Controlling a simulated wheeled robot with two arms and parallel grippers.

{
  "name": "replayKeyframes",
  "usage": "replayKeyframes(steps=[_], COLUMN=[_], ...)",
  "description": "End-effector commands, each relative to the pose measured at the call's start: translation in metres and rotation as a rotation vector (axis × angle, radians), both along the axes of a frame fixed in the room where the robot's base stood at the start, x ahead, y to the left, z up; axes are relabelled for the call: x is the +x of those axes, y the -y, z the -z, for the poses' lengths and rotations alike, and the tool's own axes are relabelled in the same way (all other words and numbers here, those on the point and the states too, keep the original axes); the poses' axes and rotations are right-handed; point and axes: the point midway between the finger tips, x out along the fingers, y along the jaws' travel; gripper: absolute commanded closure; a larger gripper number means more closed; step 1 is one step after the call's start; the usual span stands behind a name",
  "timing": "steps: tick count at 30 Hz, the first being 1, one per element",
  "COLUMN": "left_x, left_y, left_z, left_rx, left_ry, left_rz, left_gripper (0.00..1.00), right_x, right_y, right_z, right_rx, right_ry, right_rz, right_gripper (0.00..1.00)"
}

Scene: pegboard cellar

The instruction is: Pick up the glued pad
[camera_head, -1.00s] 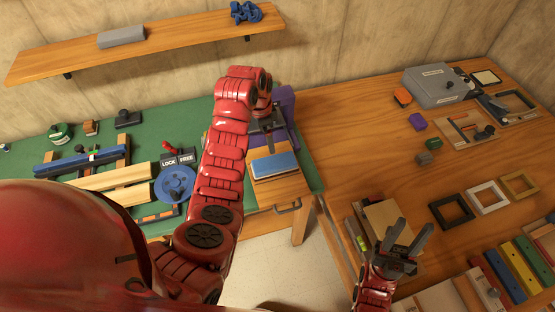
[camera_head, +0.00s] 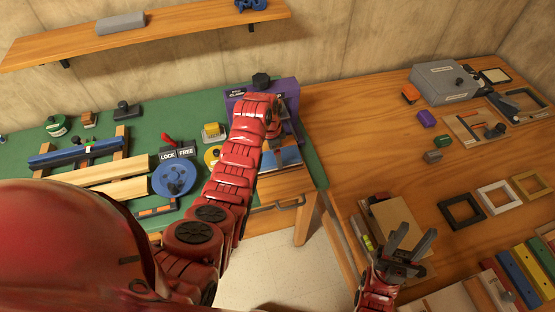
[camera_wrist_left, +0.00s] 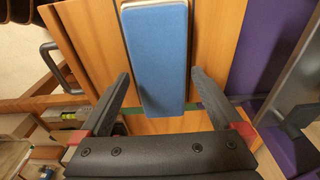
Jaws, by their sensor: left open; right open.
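The pad (camera_head: 290,156) is a blue slab with a pale edge. It lies on the wooden block at the right end of the green bench, partly hidden by my left arm in the head view. In the left wrist view the blue pad (camera_wrist_left: 156,55) lies lengthwise on wooden slats. My left gripper (camera_wrist_left: 160,76) is open, with one finger on each side of the pad's near end; I cannot tell whether they touch it. In the head view my left fingers are mostly hidden. My right gripper (camera_head: 412,236) is open and empty over the right table's near left part.
A purple clamp stand (camera_head: 290,97) stands just behind the pad. A blue disc (camera_head: 174,177) and a LOCK/FREE plate (camera_head: 178,154) lie left of my left arm. A drawer handle (camera_head: 289,205) juts out below the pad. Empty frames (camera_head: 461,211) lie on the right table.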

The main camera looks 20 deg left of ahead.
Motion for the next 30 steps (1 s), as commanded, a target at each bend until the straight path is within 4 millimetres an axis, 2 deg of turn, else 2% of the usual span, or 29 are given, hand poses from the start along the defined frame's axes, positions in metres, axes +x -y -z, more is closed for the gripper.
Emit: replayKeyframes(steps=[1, 3, 10, 20, 23, 30], left_x=[0.000, -0.001, 0.002, 0.002, 0.002, 0.002], left_y=[0.001, 0.001, 0.003, 0.003, 0.003, 0.003], left_z=[0.000, 0.008, 0.027, 0.032, 0.032, 0.032], left_rx=[0.000, 0.000, -0.001, 0.000, 0.000, 0.000], left_ry=[-0.004, -0.005, 0.001, 0.002, 0.002, 0.001], left_rz=[-0.001, 0.000, 0.000, 0.001, 0.000, 0.000], left_gripper=[0.00, 0.00, 0.00, 0.00, 0.14, 0.58], right_x=[0.000, 0.000, 0.000, 0.000, 0.000, 0.000], right_y=[0.000, 0.000, 0.000, 0.000, 0.000, 0.000], right_z=[-0.010, -0.016, -0.019, -0.019, -0.020, -0.020], right_rx=[0.000, 0.000, 0.000, 0.000, 0.000, 0.000], right_ry=[0.000, 0.000, 0.000, 0.000, 0.000, 0.000], right_rz=[0.000, 0.000, 0.000, 0.000, 0.000, 0.000], right_gripper=[0.55, 0.55, 0.55, 0.55, 0.55, 0.55])
